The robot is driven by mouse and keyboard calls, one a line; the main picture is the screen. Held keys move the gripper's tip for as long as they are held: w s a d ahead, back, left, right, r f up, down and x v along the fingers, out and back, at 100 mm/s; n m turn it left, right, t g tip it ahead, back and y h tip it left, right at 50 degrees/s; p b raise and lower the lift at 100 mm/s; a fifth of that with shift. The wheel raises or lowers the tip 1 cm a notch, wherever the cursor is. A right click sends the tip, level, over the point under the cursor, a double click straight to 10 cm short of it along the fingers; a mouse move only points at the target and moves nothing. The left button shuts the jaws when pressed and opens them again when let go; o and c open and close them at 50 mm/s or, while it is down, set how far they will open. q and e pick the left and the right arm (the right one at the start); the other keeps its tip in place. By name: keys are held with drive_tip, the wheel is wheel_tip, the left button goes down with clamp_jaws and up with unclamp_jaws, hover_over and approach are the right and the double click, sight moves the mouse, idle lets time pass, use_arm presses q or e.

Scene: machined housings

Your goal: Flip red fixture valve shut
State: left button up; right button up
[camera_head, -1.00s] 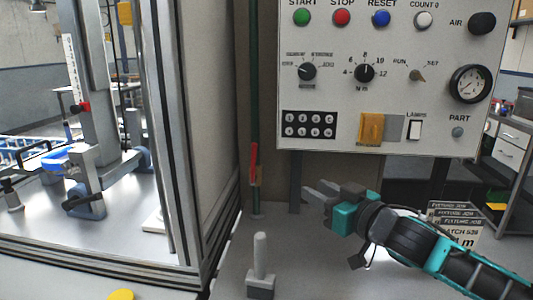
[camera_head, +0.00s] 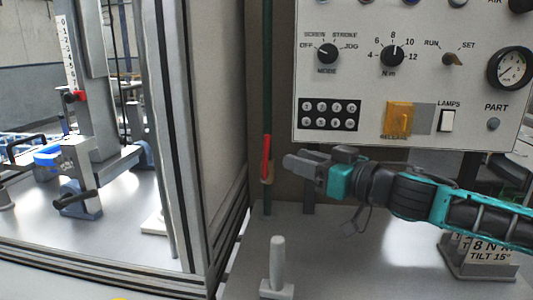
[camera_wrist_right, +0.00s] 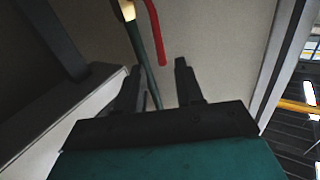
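The red valve handle (camera_head: 266,156) stands upright along a thin dark green pipe (camera_head: 267,85), with a brass-coloured body (camera_head: 267,175) at it. In the right wrist view the red handle (camera_wrist_right: 154,30) runs down to a free end that lines up with the gap between my fingertips. The green pipe (camera_wrist_right: 142,50) passes behind the fingers. My right gripper (camera_head: 288,161) is just right of the handle in the head view. In the wrist view the right gripper (camera_wrist_right: 158,68) has its fingers apart, with nothing visibly gripped; contact cannot be told. My left gripper is out of view.
A control panel (camera_head: 470,90) with knobs hangs above my right arm. A grey machine enclosure (camera_head: 215,110) stands left of the pipe. A placard (camera_head: 490,256) stands at right.

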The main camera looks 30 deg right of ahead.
sight(266, 168)
use_arm(q)
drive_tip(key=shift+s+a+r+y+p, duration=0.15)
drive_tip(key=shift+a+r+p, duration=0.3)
drive_tip(key=shift+p, duration=0.5)
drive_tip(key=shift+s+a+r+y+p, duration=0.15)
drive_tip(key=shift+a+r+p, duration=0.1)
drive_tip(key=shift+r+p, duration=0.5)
use_arm(e)
drive_tip(key=shift+x, duration=4.8)
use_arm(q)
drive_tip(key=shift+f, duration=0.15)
use_arm(e)
drive_tip(key=c, duration=0.6)
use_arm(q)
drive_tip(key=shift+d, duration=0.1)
use_arm(e)
clamp_jaws()
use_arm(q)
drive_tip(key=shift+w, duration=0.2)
